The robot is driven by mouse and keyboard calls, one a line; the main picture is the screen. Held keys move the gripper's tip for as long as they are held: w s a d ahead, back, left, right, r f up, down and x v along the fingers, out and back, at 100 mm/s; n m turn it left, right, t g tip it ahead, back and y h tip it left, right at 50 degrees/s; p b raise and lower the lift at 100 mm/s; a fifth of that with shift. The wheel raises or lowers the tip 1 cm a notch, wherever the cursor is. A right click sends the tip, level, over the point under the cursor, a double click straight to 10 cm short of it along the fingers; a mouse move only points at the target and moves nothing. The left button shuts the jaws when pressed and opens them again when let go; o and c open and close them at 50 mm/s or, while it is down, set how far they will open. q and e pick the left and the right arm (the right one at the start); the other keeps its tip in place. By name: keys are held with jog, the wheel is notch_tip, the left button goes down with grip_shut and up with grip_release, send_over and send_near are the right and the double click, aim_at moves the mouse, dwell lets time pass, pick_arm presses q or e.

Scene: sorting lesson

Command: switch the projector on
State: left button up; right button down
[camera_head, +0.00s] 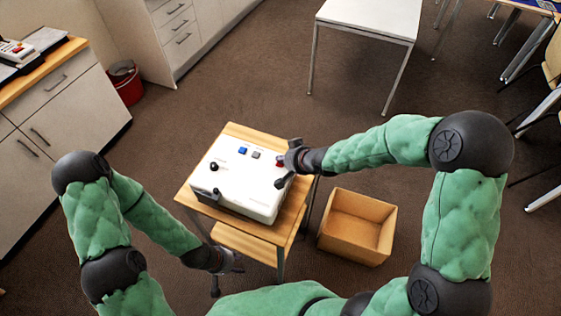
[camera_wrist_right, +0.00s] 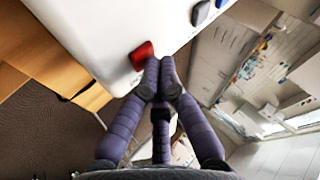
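The projector (camera_head: 240,178) is a white box on a small wooden table. Its top has a blue button (camera_head: 242,150), a grey button (camera_head: 256,155), a black knob (camera_head: 213,167) and a red switch (camera_head: 280,163) near the right edge. The red switch also shows in the right wrist view (camera_wrist_right: 141,56). My right gripper (camera_head: 283,164) is at this edge; its fingertips (camera_wrist_right: 160,72) are together, with nothing seen between them, right beside the red switch. I cannot tell whether they touch it. My left gripper (camera_head: 228,272) hangs low in front of the table, away from the projector; its finger opening is unclear.
The small wooden table (camera_head: 205,209) has a lower shelf. An open cardboard box (camera_head: 341,252) stands on the floor to its right. A white table (camera_head: 372,17) is at the back, cabinets (camera_head: 60,125) and a red bin (camera_head: 125,85) at left. The floor behind the projector is clear.

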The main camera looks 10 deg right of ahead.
jog(key=shift+r+p, duration=0.7)
jog(key=shift+p, duration=0.15)
notch_tip(320, 180, up, 6)
jog(key=p, duration=0.6)
dwell(0.4)
